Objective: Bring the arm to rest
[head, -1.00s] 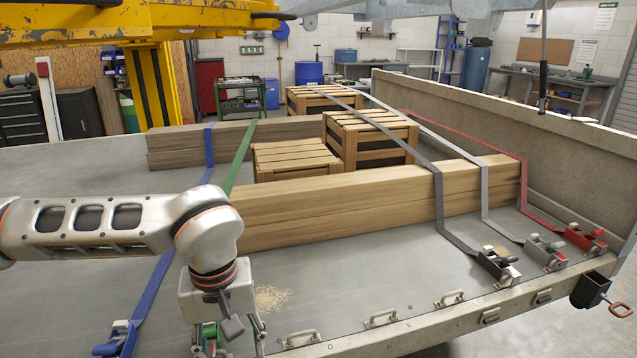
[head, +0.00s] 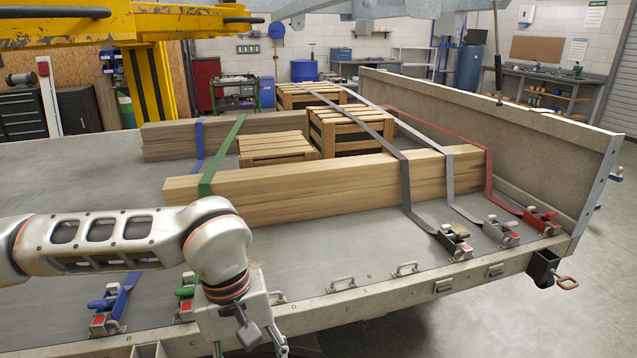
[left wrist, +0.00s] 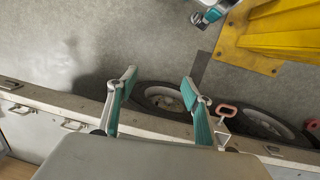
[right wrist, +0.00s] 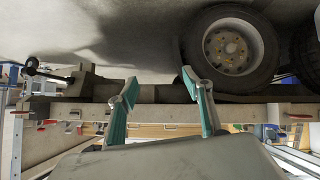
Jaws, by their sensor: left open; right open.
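My left arm comes in from the left in the head view. Its gripper (head: 250,350) hangs at the bottom edge of the picture, over the trailer's near rail, with the fingers mostly cut off. In the left wrist view my left gripper (left wrist: 160,92) is open and empty, its two teal-padded fingers wide apart above a wheel and the rail. My right gripper (right wrist: 163,88) shows only in the right wrist view, open and empty, with a wheel (right wrist: 233,45) beyond it. My right arm is not in the head view.
The trailer bed (head: 340,240) carries timber beams (head: 330,188) and wooden crates (head: 350,132) under straps. Ratchets (head: 455,243) and handles line the near rail (head: 380,300). A yellow machine (head: 150,80) stands behind at left. Open floor (head: 590,280) lies at the right.

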